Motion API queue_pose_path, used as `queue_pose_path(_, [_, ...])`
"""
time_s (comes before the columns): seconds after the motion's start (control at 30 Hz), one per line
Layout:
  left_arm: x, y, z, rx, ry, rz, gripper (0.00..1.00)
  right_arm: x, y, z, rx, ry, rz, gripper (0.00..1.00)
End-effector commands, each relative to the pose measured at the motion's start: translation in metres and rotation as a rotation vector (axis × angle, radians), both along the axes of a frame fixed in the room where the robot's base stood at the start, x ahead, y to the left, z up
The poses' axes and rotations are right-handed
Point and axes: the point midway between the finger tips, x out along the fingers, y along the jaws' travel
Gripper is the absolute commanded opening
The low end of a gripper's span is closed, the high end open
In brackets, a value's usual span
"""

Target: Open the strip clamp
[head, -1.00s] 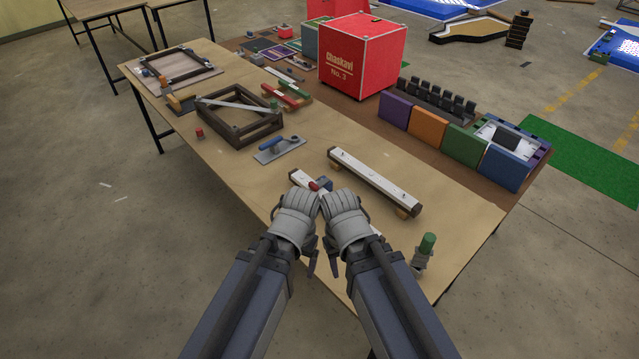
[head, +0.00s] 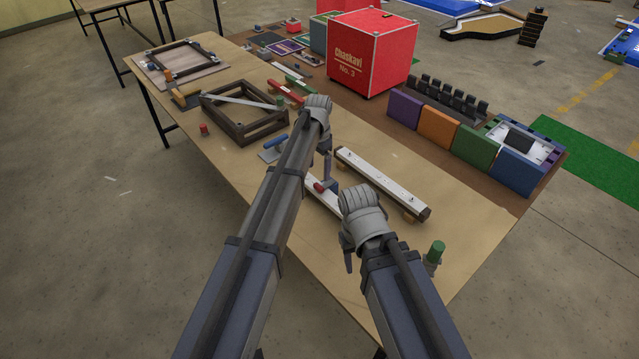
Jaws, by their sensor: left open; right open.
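A small clamp with a red tip (head: 319,187) and a blue body sits on the near white strip (head: 323,199), which lies along the table. Whether the clamp is open or shut is too small to tell. My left gripper (head: 326,163) is open and hangs just above and behind the clamp, close to its blue part; contact cannot be told. My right gripper (head: 348,258) is open and empty, to the right of the clamp and over the near strip, hiding its right part.
A second white strip (head: 385,183) lies behind on wooden blocks. A green-topped object (head: 436,250) stands at the front right. A blue-handled tool (head: 275,145) and a dark frame (head: 240,122) lie left. A red box (head: 372,55) stands at the back.

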Motion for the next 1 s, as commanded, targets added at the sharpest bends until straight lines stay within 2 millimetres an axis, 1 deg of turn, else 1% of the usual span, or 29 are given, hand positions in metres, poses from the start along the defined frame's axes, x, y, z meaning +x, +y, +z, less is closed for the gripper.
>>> queue_pose_path(0.03, [0.000, 0.000, -0.006, 0.000, 0.000, 0.000, 0.85, 0.000, 0.000, -0.006, 0.000, 0.000, 0.000, 0.50])
queue_pose_path(0.27, [0.000, 0.000, -0.030, 0.000, 0.000, 0.001, 0.85, 0.000, 0.000, -0.030, 0.000, 0.000, -0.001, 0.50])
queue_pose_path(0.5, [0.000, 0.000, -0.062, 0.000, 0.000, 0.001, 0.85, 0.000, 0.000, -0.061, 0.000, 0.000, -0.001, 0.50])
queue_pose_path(0.6, [0.000, 0.000, -0.071, 0.000, 0.000, 0.001, 0.85, 0.000, 0.000, -0.071, 0.000, 0.000, -0.001, 0.50])
queue_pose_path(0.73, [0.000, 0.000, -0.075, 0.000, 0.000, 0.001, 0.85, 0.000, 0.000, -0.075, 0.000, 0.000, -0.001, 0.50])
queue_pose_path(1.0, [0.000, 0.000, -0.074, 0.000, 0.000, 0.001, 0.85, 0.000, 0.000, -0.074, 0.000, 0.000, -0.001, 0.50])
